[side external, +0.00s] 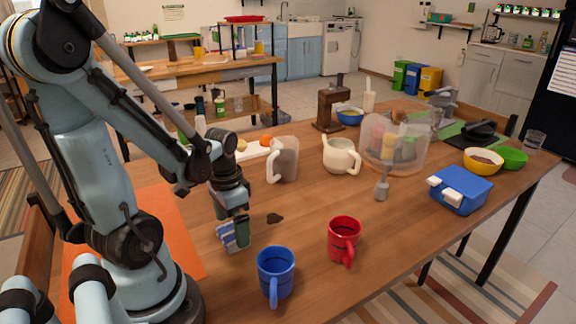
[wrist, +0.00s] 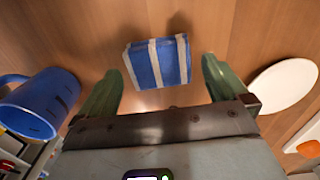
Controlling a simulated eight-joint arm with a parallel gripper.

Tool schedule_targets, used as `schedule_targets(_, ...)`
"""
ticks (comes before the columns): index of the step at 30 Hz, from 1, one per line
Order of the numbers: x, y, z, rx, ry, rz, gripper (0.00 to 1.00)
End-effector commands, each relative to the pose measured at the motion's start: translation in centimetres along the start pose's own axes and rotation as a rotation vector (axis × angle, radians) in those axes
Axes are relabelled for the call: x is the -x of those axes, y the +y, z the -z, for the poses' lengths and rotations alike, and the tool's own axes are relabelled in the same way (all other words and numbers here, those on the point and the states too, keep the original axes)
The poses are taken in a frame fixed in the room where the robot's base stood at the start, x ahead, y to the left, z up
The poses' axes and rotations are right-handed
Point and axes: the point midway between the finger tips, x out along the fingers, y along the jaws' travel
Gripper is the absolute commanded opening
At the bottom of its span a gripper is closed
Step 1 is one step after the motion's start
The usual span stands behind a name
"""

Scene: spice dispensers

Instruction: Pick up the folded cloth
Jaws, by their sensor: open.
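The folded cloth (side external: 227,238) is blue with white stripes and lies on the wooden table at the near left, beside the blue mug. In the wrist view the cloth (wrist: 157,62) shows between and just beyond the two green fingertips. My gripper (side external: 232,222) points down at the cloth with its fingers apart. In the wrist view my gripper (wrist: 160,70) is open, with a finger to each side of the cloth and a gap to each. In the side view the near finger hides part of the cloth.
A blue mug (side external: 276,275) and a red mug (side external: 344,240) stand near the front edge. A glass pitcher (side external: 284,160), a cream teapot (side external: 341,156) and a clear bowl (side external: 394,145) stand farther back. A dark spot (side external: 274,218) marks the table right of my gripper.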

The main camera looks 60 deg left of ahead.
Motion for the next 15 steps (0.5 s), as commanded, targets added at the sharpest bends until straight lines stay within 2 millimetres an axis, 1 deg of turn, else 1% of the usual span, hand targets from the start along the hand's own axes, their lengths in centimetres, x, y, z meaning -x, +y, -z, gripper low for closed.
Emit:
schedule_targets(3, -0.75, -0.02, 0.00, 0.001, 0.000, 0.001, 1.00)
schedule_targets(6, -1.08, 0.00, -0.03, 0.001, 0.001, 0.001, 1.00)
schedule_targets(15, -1.19, 0.00, -0.05, 0.001, 0.001, 0.001, 1.00)
